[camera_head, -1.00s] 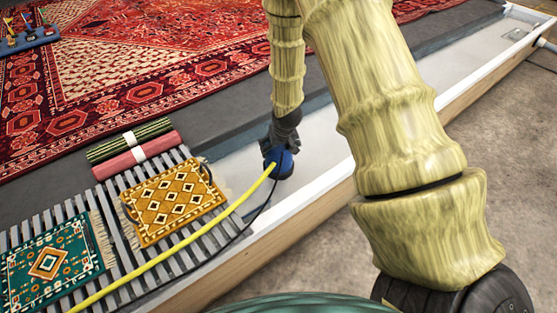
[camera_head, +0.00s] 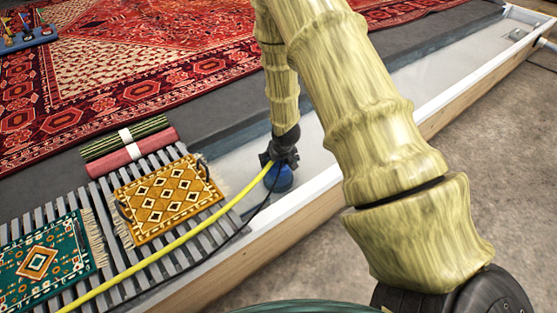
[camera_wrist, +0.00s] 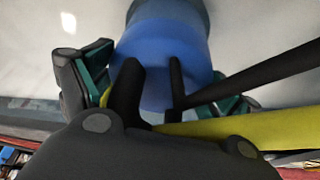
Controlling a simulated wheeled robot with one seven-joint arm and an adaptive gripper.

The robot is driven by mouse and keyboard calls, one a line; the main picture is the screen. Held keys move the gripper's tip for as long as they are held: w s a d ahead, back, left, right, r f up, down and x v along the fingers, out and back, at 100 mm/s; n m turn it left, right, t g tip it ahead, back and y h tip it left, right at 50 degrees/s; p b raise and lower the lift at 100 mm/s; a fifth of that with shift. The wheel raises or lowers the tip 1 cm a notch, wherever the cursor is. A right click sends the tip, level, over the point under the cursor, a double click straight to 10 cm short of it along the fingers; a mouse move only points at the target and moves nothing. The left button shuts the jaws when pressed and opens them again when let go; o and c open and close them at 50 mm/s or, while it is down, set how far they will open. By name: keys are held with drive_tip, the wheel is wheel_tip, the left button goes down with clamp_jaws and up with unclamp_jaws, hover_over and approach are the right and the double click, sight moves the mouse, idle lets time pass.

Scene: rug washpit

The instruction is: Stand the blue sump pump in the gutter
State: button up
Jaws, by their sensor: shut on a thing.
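The blue sump pump (camera_head: 279,180) is in the white gutter (camera_head: 430,83), just past the end of the slatted grating. It looks about upright; I cannot tell whether its base touches the gutter floor. My gripper (camera_head: 277,160) is above the pump and shut on it, seemingly at its dark top handle. In the wrist view the blue body (camera_wrist: 165,45) shows beyond the handle, with the fingers of my gripper (camera_wrist: 155,85) on both sides. A yellow hose (camera_head: 190,235) and a black cable run from the pump to the lower left.
The slatted grating (camera_head: 225,222) carries a gold rug tray (camera_head: 168,197) and a teal rug (camera_head: 40,262). Rolled rugs (camera_head: 135,160) lie behind them. A large red rug (camera_head: 130,60) covers the floor behind. The gutter is clear to the upper right, bounded by a wooden-sided rim (camera_head: 470,87).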

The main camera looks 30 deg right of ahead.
drive_tip(key=shift+w, duration=0.1)
drive_tip(key=o, duration=1.8)
drive_tip(key=shift+o, duration=0.2)
drive_tip(key=p+v, duration=0.4)
drive_tip(key=v, duration=0.8)
drive_tip(key=shift+p, duration=0.4)
drive_tip(key=shift+r, duration=0.1)
